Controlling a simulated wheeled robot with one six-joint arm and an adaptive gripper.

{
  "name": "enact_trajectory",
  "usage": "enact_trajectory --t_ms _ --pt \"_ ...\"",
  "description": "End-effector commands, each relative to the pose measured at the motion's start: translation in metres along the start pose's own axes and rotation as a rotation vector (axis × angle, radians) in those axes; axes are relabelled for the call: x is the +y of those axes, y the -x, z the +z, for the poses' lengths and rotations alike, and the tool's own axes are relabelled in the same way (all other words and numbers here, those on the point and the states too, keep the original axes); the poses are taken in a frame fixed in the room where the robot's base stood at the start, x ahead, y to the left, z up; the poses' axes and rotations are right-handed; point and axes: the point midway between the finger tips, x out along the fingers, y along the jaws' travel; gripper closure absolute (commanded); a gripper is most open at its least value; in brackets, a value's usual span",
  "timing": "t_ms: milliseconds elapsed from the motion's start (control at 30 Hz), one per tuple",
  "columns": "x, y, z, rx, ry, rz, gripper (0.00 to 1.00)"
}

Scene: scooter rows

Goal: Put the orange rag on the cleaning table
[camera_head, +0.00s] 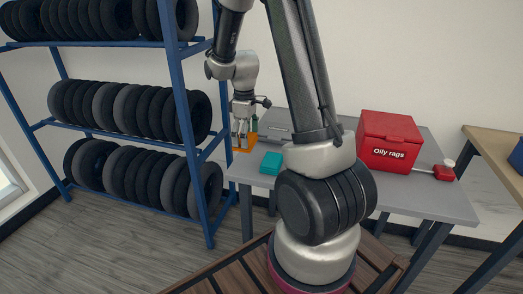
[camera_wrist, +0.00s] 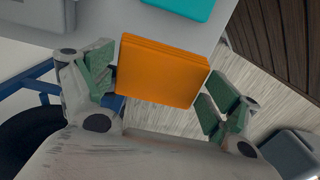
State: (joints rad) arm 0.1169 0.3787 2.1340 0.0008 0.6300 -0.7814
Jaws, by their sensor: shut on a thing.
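The orange rag (camera_head: 246,146) is a flat folded pad at the left end of the grey table (camera_head: 430,202). In the wrist view the rag (camera_wrist: 163,70) lies between my gripper's green-padded fingers (camera_wrist: 163,94), overlapping the table's corner (camera_wrist: 102,35) and partly over the floor. My gripper (camera_head: 240,134) points down and is shut on the rag. Whether the rag touches the tabletop cannot be told.
A teal block (camera_head: 271,163) lies on the grey table near the rag, with a red "Oily rags" bin (camera_head: 388,141) further right. A blue tyre rack (camera_head: 186,110) stands close on the left. A wooden-topped table (camera_head: 492,145) is at the right.

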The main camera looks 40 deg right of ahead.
Motion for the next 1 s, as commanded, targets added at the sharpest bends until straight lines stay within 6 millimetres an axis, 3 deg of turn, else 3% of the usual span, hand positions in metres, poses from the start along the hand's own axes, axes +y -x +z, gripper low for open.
enact_trajectory --t_ms 100,500,867,900,933,1000 --pt "0.0 -0.022 0.0 -0.002 0.0 -0.002 0.31" --pt "0.0 -0.068 0.0 -0.001 -0.001 -0.001 0.31" --pt "0.0 -0.073 -0.001 0.0 -0.001 0.0 0.31" --pt "0.0 -0.072 -0.001 0.001 -0.001 0.001 0.06" --pt "0.0 -0.072 -0.001 0.001 -0.001 0.001 0.0" --pt "0.0 -0.072 -0.001 0.001 -0.001 0.001 0.0"
